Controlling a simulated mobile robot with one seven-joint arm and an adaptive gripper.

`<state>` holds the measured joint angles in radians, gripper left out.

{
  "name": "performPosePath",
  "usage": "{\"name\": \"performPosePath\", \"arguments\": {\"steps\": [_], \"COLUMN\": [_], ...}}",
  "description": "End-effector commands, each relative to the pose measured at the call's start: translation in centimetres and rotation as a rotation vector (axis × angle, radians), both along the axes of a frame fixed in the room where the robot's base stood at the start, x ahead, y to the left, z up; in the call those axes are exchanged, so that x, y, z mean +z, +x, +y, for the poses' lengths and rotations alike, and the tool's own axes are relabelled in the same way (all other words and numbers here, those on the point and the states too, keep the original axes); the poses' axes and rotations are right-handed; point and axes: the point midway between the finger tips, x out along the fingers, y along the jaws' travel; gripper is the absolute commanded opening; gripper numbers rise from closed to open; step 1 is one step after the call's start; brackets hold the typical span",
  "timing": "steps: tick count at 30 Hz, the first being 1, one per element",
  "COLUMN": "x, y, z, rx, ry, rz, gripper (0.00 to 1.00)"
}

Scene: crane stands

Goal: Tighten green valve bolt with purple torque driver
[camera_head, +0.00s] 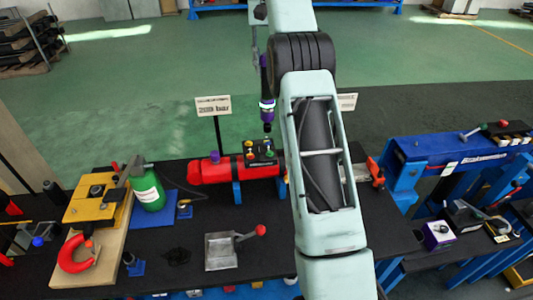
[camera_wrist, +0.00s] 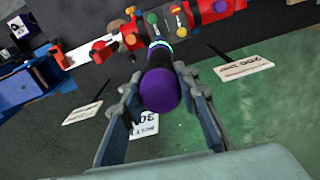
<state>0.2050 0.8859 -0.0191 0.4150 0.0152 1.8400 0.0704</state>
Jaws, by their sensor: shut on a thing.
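The purple torque driver (camera_head: 266,88) hangs upright in the head view, with a purple handle, a pale ring and a dark lower end. In the wrist view its round purple handle end (camera_wrist: 160,90) sits between the fingers of my gripper (camera_wrist: 158,82), which is shut on it. The dark valve block (camera_head: 260,155) with several coloured bolts sits on the red cylinder (camera_head: 215,172). The driver's lower end is above or near the back of this block; contact cannot be told. The green valve bolt (camera_wrist: 152,18) shows just beyond the driver in the wrist view.
A sign (camera_head: 213,106) stands behind the red cylinder. A green bottle (camera_head: 147,188), a yellow clamp block (camera_head: 95,196) and a grey tray with a red-knobbed lever (camera_head: 221,250) stand on the black table. Blue stands (camera_head: 455,150) are at right. My arm hides the table's middle.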

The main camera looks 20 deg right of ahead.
Motion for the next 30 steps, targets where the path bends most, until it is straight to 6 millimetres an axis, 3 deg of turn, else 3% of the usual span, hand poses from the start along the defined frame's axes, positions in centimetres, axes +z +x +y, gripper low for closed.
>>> {"name": "performPosePath", "arguments": {"steps": [20, 30], "x": [0.6, 2.2], "y": [-0.3, -3.0], "z": [0.0, 0.5], "rx": [0.000, -0.002], "ry": [0.000, 0.001], "rz": [-0.004, -0.004], "gripper": [0.00, 0.00]}}
